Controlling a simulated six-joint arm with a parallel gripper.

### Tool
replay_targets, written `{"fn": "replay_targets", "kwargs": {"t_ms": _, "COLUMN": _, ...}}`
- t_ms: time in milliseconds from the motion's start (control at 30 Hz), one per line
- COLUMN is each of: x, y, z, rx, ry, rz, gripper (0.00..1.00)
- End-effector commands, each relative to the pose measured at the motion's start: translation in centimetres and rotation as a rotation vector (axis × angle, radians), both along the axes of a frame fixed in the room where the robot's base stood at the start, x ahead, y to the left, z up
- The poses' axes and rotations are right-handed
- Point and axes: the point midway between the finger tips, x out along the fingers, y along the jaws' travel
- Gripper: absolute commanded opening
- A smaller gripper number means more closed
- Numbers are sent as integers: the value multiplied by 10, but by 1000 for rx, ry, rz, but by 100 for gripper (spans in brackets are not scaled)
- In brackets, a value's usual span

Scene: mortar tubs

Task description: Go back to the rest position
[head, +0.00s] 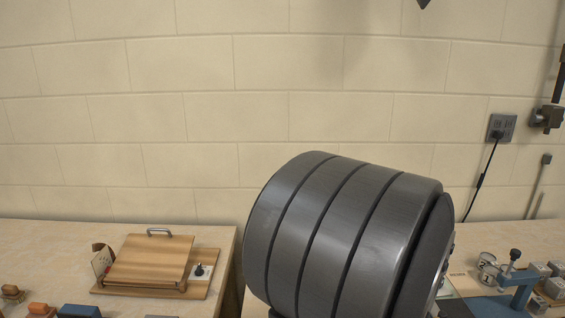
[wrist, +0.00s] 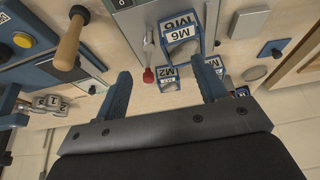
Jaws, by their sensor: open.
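My gripper (wrist: 164,84) shows in the wrist view with its two blue fingers spread wide apart. No held thing shows between them. Beyond the fingertips are blue-framed pieces with white labels, one marked M6 (wrist: 180,36) and one marked M2 (wrist: 168,72). They look apart from the fingers, though the exact gap cannot be told. In the head view a large dark grey ribbed cylinder, part of my arm, fills the lower middle and hides the bench behind it. My fingers cannot be made out there.
In the wrist view, a wooden handle (wrist: 70,42) and a red-tipped lever (wrist: 148,75) stick out near the gripper. In the head view, a wooden board with a lid (head: 150,262) stands on the left bench, and a blue clamp (head: 518,282) on the right.

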Motion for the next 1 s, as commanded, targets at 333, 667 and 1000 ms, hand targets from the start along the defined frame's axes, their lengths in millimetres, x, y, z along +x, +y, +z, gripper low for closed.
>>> {"fn": "replay_targets", "kwargs": {"t_ms": 333, "x": -38, "y": -32, "z": 30, "rx": -1, "ry": 0, "rz": -1, "gripper": 65}}
{"fn": "replay_targets", "kwargs": {"t_ms": 667, "x": 5, "y": -68, "z": 28, "rx": 1, "ry": 1, "rz": -19, "gripper": 65}}
{"fn": "replay_targets", "kwargs": {"t_ms": 1000, "x": 47, "y": -104, "z": 21, "rx": 1, "ry": 2, "rz": -39, "gripper": 65}}
